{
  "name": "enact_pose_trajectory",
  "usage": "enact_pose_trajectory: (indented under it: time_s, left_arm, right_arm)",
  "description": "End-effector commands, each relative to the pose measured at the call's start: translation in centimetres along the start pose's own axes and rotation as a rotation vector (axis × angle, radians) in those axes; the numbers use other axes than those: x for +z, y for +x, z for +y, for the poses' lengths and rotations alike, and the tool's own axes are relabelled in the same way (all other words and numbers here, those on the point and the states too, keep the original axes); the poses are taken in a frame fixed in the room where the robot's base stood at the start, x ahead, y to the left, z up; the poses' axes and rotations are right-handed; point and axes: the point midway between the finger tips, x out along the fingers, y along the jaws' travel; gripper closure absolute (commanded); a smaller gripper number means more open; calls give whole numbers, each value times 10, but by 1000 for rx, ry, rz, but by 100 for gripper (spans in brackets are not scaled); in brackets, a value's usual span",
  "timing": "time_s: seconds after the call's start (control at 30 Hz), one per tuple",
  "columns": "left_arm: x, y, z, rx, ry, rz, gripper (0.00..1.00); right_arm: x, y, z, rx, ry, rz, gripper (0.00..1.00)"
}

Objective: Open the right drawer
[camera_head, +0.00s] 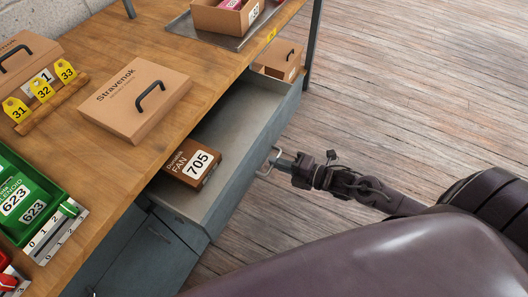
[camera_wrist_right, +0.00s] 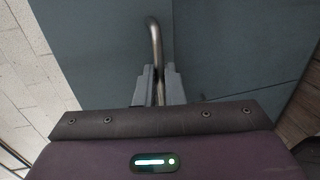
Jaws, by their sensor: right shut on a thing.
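The right drawer (camera_head: 233,190) is a grey metal drawer under the wooden workbench. It stands pulled well out, with its inside showing. A brown box marked 705 (camera_head: 191,163) lies in it near the left end, and another cardboard box (camera_head: 279,60) is at its far right end. My right gripper (camera_head: 275,161) is shut on the drawer's metal handle (camera_head: 265,170). In the right wrist view, the handle (camera_wrist_right: 154,38) runs up from between the two fingers (camera_wrist_right: 158,86), against the drawer front. My left gripper is not in view.
The workbench top (camera_head: 175,78) carries a Stravenok box (camera_head: 135,98), yellow number tags (camera_head: 42,90), a green bin (camera_head: 30,195) and a tray (camera_head: 208,33) with a box. More grey cabinet fronts (camera_head: 160,253) are below. The wooden floor (camera_head: 420,90) on the right is clear.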

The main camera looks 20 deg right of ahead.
Motion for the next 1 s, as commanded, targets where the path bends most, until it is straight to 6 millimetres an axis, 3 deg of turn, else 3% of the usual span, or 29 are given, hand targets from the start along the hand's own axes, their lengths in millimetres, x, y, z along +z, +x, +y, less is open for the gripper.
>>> enact_pose_trajectory:
  time_s: [0.2, 0.5, 0.73, 1.0]
  left_arm:
    - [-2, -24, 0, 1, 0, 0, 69]
    - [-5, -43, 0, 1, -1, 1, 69]
    - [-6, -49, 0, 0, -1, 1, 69]
    - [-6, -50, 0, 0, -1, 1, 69]
  right_arm:
    - [0, -53, -9, -9, 2, 0, 100]
    - [0, -110, -22, -5, 1, -1, 100]
    - [0, -132, -28, -3, 0, -2, 100]
    - [1, -137, -29, 0, -1, -1, 100]
